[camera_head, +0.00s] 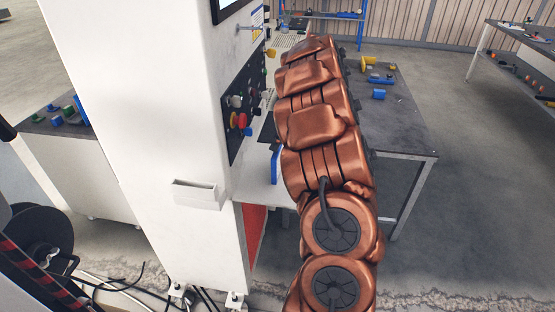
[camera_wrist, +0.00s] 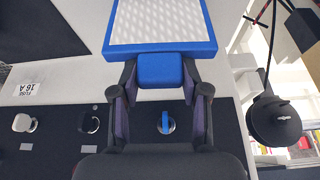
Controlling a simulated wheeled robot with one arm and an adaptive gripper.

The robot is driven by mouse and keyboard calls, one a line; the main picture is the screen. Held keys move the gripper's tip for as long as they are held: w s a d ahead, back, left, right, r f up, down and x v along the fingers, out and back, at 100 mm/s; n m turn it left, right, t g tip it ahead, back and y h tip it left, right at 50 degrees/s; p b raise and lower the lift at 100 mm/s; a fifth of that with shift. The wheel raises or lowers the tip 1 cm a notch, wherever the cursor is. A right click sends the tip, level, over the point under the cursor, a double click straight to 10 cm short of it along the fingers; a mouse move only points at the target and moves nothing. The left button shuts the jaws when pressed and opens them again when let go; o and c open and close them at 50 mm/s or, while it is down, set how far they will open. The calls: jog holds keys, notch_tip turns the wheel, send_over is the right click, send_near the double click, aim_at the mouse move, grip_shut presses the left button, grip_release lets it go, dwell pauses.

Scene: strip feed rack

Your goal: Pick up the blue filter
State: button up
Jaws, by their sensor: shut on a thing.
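The blue filter (camera_wrist: 160,50) is at the top middle of the wrist view. It has a blue frame around a pale mesh face and a blue block-like tab at its near edge. My gripper (camera_wrist: 160,84) is shut on this tab, one dark finger on each side. The filter's far end is cut off by the picture's edge. In the head view my copper arm hides the gripper. A blue piece (camera_head: 275,165) shows beside the arm, above the white ledge; it is probably the filter's edge. I cannot tell whether the filter touches the white surface behind it.
A dark panel with white (camera_wrist: 22,123), black (camera_wrist: 89,123) and blue (camera_wrist: 166,122) knobs lies below the filter in the wrist view. The tall white cabinet (camera_head: 150,110) stands left of my arm. A grey table (camera_head: 400,125) with loose parts stands to the right.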

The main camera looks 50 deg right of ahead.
grip_shut()
jog(key=shift+r, duration=0.1)
